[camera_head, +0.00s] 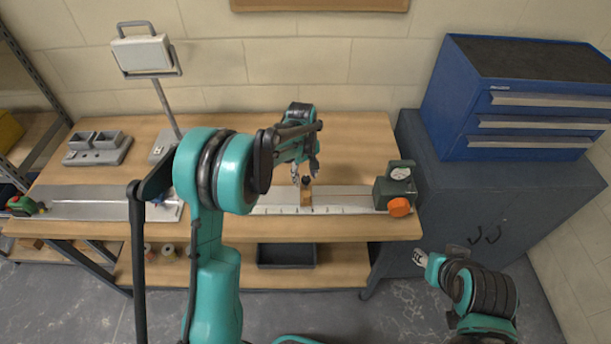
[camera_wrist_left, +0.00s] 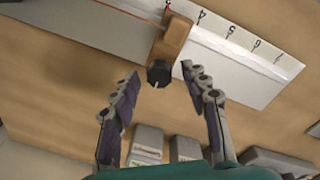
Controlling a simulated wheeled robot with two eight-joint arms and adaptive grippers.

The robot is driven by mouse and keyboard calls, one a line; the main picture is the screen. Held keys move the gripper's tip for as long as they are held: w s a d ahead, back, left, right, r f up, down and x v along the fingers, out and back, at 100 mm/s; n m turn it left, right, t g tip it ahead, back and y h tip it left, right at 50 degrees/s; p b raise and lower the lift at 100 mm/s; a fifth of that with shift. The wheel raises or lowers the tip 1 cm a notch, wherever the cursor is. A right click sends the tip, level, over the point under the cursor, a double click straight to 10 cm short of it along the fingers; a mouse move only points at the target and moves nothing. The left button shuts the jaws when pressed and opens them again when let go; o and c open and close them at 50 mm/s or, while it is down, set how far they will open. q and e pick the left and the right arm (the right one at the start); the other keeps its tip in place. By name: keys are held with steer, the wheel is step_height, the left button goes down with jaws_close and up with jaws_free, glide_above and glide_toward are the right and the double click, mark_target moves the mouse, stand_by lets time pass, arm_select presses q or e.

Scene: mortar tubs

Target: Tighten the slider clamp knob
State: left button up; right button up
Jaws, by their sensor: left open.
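The brown slider clamp (camera_head: 306,197) sits on the white scaled rail (camera_head: 345,200) at the front of the workbench. It shows at the top middle of the left wrist view (camera_wrist_left: 173,38), with its black knob (camera_wrist_left: 158,74) facing my gripper. My left gripper (camera_head: 305,175) is over the slider in the head view. In the left wrist view its fingers (camera_wrist_left: 162,79) are spread either side of the knob, with clear gaps and nothing held. My right gripper (camera_head: 428,258) is low at the right, away from the bench; its jaw opening is too small to judge.
A dark green box with a dial (camera_head: 395,190) and an orange knob stands at the rail's right end. A display on a stand (camera_head: 142,54) and a grey compartment tray (camera_head: 97,147) are at the back left. A blue drawer chest (camera_head: 520,120) is at the right.

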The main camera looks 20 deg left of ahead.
arm_select(q)
steer(key=shift+c, duration=0.3)
jaws_close()
steer(key=shift+m, duration=0.3)
steer(key=m, duration=0.3)
steer(key=shift+b, duration=0.35)
steer(key=m, duration=0.9)
steer(key=shift+w+m+g+b, duration=0.1)
steer(key=shift+m+g+b, duration=0.2)
steer(key=shift+b, duration=0.1)
steer(key=shift+m, duration=2.3)
